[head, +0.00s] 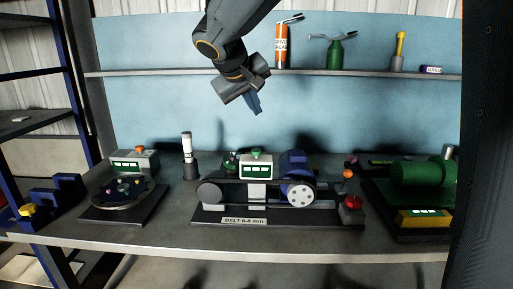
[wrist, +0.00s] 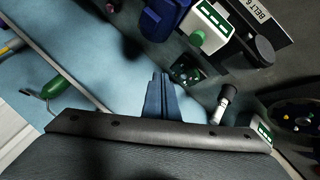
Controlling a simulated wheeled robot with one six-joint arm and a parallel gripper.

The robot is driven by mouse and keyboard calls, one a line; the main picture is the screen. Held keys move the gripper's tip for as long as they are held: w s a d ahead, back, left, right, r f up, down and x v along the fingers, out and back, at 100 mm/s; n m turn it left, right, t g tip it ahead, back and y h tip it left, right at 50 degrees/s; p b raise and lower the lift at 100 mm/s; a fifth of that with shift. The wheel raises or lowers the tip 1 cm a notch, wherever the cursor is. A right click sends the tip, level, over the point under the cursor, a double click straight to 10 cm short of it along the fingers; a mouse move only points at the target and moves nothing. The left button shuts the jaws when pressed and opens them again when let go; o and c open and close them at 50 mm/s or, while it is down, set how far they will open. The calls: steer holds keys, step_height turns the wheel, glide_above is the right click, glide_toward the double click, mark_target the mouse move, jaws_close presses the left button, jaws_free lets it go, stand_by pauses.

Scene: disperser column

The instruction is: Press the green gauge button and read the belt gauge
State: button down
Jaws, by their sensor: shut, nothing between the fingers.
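The belt gauge (head: 257,171) is a pale box with a green display, standing behind the belt in the middle of the bench. Its green button (head: 257,151) is on top. In the wrist view the gauge (wrist: 222,38) is at the upper right, with the green button (wrist: 197,38) facing the camera. The display digits are too small to read. My gripper (head: 258,112) is shut and empty, in the air above and behind the gauge, apart from the button. Its blue fingers (wrist: 157,78) also show in the wrist view, left of and below the button.
A blue motor (head: 293,164) stands right of the gauge, and a black pulley (head: 209,193) left. A white-topped cylinder (head: 187,147) and a turntable (head: 123,192) are further left. A green machine (head: 418,173) is at right. A shelf (head: 165,73) with bottles runs behind my arm.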

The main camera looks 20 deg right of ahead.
steer(key=shift+f, duration=0.15)
steer(key=b, duration=0.5)
glide_above(255, 151)
step_height(255, 151, down, 7)
steer(key=shift+s+f, duration=0.1)
steer(key=shift+f+b, duration=0.55)
steer(key=shift+f, duration=0.15)
steer(key=shift+f, duration=0.2)
stand_by(1.4)
steer(key=shift+f+b, duration=0.25)
steer(key=shift+b, duration=0.35)
steer(key=shift+f+b, duration=0.75)
stand_by(0.7)
steer(key=shift+r, duration=0.2)
steer(key=shift+r+p, duration=0.75)
steer(key=shift+r, duration=0.25)
